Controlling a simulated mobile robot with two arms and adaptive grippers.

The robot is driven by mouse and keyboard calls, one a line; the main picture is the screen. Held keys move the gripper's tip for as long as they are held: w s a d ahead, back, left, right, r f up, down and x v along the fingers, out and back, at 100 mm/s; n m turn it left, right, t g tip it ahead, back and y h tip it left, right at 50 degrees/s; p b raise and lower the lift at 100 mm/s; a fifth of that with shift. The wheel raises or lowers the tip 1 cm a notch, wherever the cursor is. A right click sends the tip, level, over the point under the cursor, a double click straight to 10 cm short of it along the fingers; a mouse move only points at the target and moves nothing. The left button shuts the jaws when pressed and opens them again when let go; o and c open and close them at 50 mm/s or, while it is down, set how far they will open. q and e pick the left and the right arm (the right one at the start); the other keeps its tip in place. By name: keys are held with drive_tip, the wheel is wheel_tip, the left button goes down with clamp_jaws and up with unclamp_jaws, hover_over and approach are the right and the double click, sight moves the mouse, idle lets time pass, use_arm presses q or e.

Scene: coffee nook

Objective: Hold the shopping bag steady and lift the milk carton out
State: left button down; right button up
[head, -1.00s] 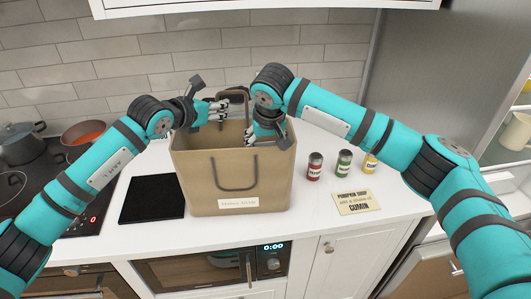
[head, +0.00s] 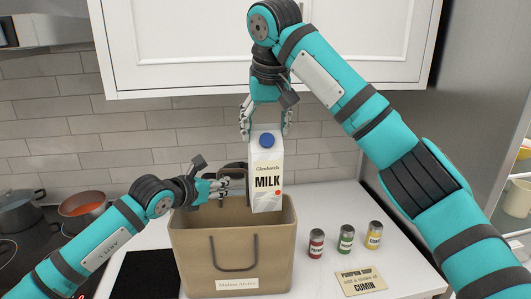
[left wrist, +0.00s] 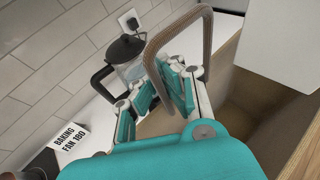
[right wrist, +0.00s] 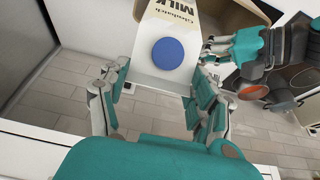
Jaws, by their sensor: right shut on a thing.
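The milk carton (head: 267,175) is white with a blue cap and hangs upright above the shopping bag's opening, its base about level with the rear rim or just inside it. My right gripper (head: 265,130) is shut on the carton's top from above; the blue cap shows between its fingers in the right wrist view (right wrist: 150,80). The tan shopping bag (head: 190,252) stands upright on the counter. My left gripper (head: 222,187) is at the bag's rear handle (left wrist: 180,32), its fingers closed around one side of it. The bag's inside is mostly hidden.
Three small cans, red (head: 316,244), green (head: 346,239) and yellow (head: 374,236), stand right of the bag behind a recipe card (head: 361,282). A black mat (head: 148,275) lies to the left, near the hob pans. Wall cabinets (head: 200,50) hang above.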

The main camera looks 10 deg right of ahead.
use_arm(q)
drive_tip(key=shift+f, duration=0.1)
use_arm(e)
drive_tip(key=shift+r, duration=1.05)
use_arm(q)
drive_tip(key=c, duration=1.4)
unclamp_jaws()
